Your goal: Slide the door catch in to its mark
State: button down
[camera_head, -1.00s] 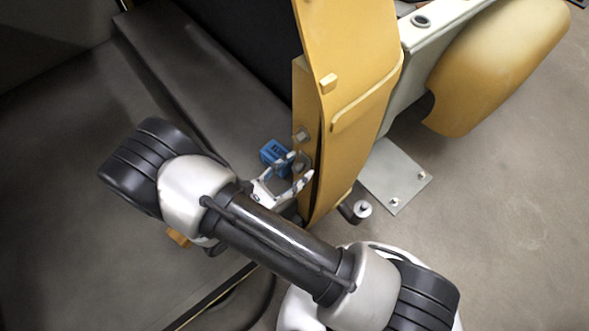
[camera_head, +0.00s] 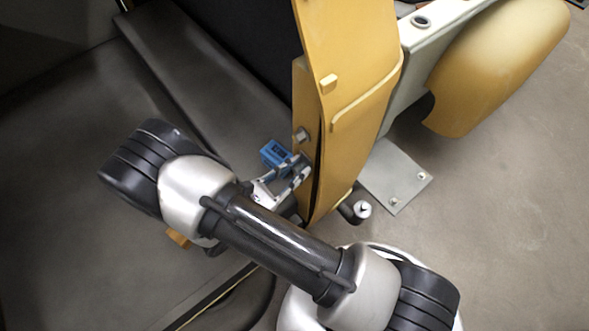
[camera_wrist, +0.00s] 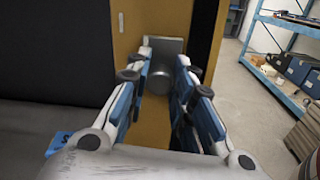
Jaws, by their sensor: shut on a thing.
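The door catch shows in the wrist view as a round grey knob (camera_wrist: 160,80) on the yellow panel. My gripper (camera_wrist: 163,77) is shut on it, with one blue-padded finger on each side. In the head view my gripper (camera_head: 302,164) reaches the yellow panel from the left, and its fingers hide most of the knob. A square grey plate (camera_wrist: 167,45) shows just behind and above the knob. I cannot make out a mark.
The yellow door frame (camera_head: 345,150) rises beside the gripper. A blue box-like piece (camera_head: 276,152) is close left of the fingers. A grey bolt-like piece (camera_head: 302,135) sits above them on the panel. Blue shelving (camera_wrist: 285,45) stands at the far right.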

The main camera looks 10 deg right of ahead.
jog(key=shift+w+a+b, duration=0.25)
jog(key=shift+w+a, duration=0.25)
jog(key=shift+w, duration=0.2)
jog(key=shift+w+a+b, duration=0.2)
jog(key=shift+w+a, duration=0.25)
jog(key=shift+w, duration=0.2)
jog(key=c, duration=1.4)
grip_release()
jog(key=shift+o, duration=0.2)
jog(key=v, duration=1.2)
jog(key=shift+s, duration=0.1)
